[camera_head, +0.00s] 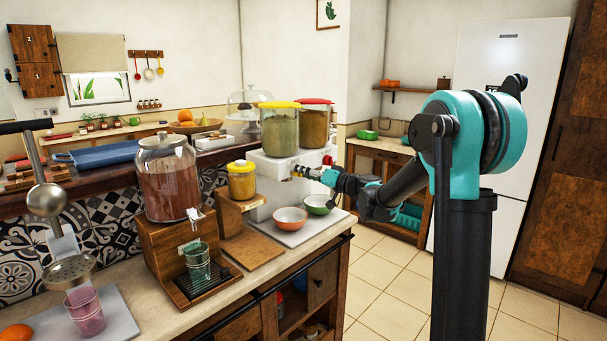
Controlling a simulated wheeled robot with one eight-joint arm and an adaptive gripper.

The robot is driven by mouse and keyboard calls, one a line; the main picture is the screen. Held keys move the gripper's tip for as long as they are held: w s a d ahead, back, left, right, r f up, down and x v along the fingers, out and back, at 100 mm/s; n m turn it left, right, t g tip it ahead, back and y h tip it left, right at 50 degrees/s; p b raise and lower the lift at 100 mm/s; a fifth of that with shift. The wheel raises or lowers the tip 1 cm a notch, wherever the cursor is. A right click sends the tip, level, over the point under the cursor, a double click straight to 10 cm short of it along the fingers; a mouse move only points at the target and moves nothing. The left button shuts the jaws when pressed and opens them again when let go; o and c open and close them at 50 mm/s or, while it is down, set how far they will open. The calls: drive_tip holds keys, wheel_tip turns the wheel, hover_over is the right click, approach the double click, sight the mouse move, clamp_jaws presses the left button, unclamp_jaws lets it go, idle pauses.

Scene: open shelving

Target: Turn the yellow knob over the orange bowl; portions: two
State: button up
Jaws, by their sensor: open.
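The white dispenser (268,166) carries a yellow-lidded jar (279,130) with green contents and a red-lidded jar (315,125) with brown contents. The orange bowl (290,219) stands on a light board below the yellow-lidded jar; its inside is too small to read. The green bowl (318,204) stands to its right. My gripper (301,171) is open at the dispenser's front, above and between the bowls, at the place of the yellow knob. The yellow knob is not clearly seen there; I cannot tell whether the fingers touch it. A red knob (328,160) shows just right.
A wooden stand with a drink jar (167,180) and a glass (198,262) is at the left. A small yellow jar (242,182) stands beside the dispenser. The counter's front edge is below the bowls. The tiled floor at right is clear.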

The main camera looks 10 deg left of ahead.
drive_tip(key=c, duration=1.2)
drive_tip(key=shift+o, duration=0.2)
drive_tip(key=shift+m, duration=0.3)
drive_tip(key=shift+s+f+m+t, duration=0.1)
drive_tip(key=shift+m+t, duration=0.35)
drive_tip(key=shift+m, duration=4.1)
drive_tip(key=shift+s+f+m+t, duration=0.1)
drive_tip(key=shift+m+t, duration=0.35)
drive_tip(key=shift+m, duration=4.1)
